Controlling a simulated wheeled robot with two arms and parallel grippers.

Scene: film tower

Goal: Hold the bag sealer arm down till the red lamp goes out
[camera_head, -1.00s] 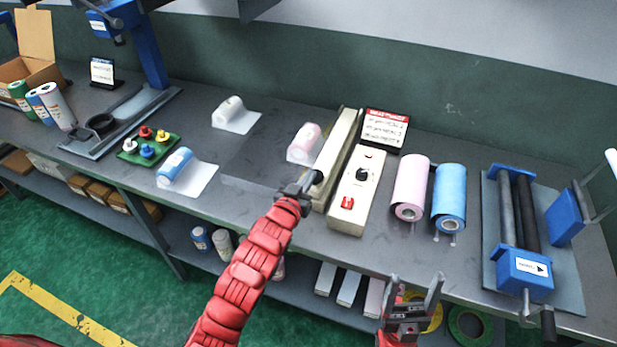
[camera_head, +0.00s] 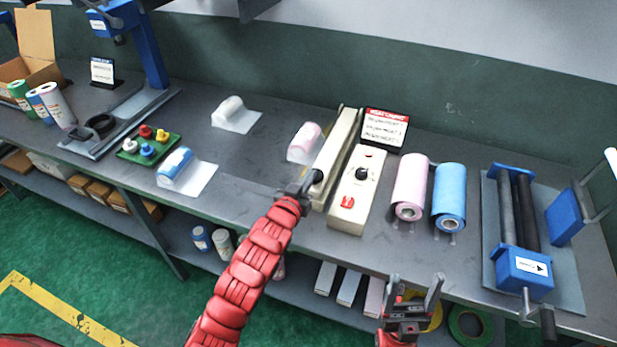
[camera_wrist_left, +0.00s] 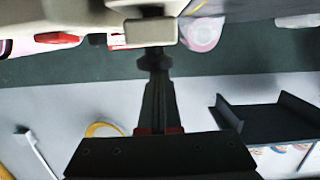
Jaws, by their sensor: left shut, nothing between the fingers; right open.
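The bag sealer has a cream base box (camera_head: 346,212) with a black dial (camera_head: 361,174) and a red switch (camera_head: 347,202). My right gripper (camera_head: 414,290) is open, in front of the bench.
Pink (camera_head: 409,187) and blue (camera_head: 449,196) film rolls stand right of the sealer, then a blue roller device (camera_head: 524,268). A sign (camera_head: 385,129) stands behind. A pink roll (camera_head: 304,141) lies just left of the arm. The bench (camera_head: 245,175) left of it is partly clear.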

